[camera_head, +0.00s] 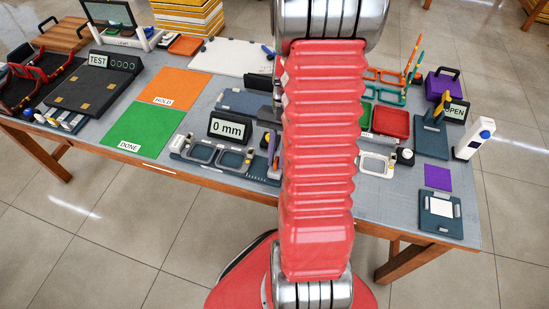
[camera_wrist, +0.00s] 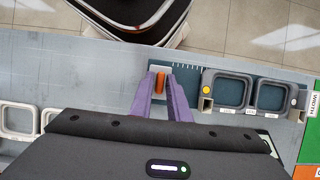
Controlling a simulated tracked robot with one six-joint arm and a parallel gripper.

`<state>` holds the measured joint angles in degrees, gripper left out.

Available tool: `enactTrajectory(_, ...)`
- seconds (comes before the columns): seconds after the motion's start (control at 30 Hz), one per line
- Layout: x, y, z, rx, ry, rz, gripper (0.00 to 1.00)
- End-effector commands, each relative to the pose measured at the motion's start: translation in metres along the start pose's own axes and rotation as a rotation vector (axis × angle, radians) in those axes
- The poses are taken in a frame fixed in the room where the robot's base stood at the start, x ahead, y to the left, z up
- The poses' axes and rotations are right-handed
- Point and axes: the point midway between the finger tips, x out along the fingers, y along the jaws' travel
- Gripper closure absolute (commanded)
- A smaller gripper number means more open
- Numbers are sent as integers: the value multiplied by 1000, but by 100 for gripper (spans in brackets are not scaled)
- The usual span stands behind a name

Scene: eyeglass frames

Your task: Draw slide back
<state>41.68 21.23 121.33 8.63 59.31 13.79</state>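The slide is a small grey block with an upright orange tab (camera_wrist: 160,82) on a dark teal measuring base (camera_wrist: 187,78) with tick marks. Grey-rimmed frames (camera_wrist: 232,91) sit on the base to the right of the fingers. In the head view the frames (camera_head: 201,153) lie in front of a black display (camera_head: 230,129) reading 0 mm. There my red arm hides most of the gripper and the slide.
A green DONE mat (camera_head: 143,125) and an orange HOLD mat (camera_head: 175,86) lie left of the base. A black TEST device (camera_head: 92,85) stands farther left. A red tray (camera_head: 391,121) and a pale frame (camera_head: 377,164) are right of my arm. The table's front edge is close to the base.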

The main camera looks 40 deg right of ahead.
Motion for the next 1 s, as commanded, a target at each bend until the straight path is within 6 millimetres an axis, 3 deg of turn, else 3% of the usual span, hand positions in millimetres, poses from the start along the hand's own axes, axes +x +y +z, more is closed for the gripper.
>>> enactTrajectory(0.17, 0, 0, -1, -1, 3, 0, 72)
enactTrajectory(0.57, -9, -1, -1, -1, 6, -1, 72)
enactTrajectory(1.0, -76, 0, -1, -2, 7, -1, 72)
